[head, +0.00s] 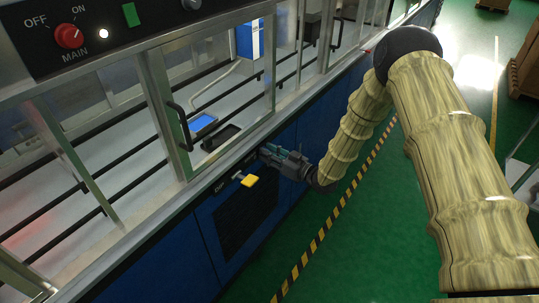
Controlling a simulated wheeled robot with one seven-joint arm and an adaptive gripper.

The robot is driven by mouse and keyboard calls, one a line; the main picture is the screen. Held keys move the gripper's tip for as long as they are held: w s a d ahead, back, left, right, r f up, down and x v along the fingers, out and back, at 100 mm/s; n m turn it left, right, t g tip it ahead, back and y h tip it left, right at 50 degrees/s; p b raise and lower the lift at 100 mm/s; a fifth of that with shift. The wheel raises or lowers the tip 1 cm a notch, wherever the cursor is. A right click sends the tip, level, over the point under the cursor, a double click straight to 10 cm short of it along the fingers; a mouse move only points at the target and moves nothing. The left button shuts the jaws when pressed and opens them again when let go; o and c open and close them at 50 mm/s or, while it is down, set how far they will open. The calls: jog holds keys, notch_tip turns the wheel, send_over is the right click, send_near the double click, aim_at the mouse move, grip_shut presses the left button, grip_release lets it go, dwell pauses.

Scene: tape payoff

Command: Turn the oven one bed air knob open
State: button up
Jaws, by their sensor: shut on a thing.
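My gripper (268,153) is at the front rail of the machine, above the blue panels, with its fingers pointing left. It is shut on a small knob at the rail, which the fingers hide almost fully. I take this as the bed air knob, but no label on it is readable. A yellow lever-like handle (248,180) sticks out from the rail just left of and below my gripper, apart from the fingers.
A black panel at the upper left carries a red MAIN switch (69,36) and a green button (130,15). Framed clear doors with a black handle (179,127) stand above the rail. A dark vent grille (243,217) is below. The green floor (352,235) is free beside the yellow-black stripe.

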jog(key=shift+w+d+r+m+b, duration=0.15)
jog(key=shift+m+b, duration=1.05)
jog(key=shift+m, duration=2.85)
jog(key=shift+w+f+m+b, duration=0.1)
jog(key=shift+m+b, duration=1.1)
jog(key=shift+m, duration=2.85)
jog(key=o, duration=1)
jog(key=shift+s, duration=0.1)
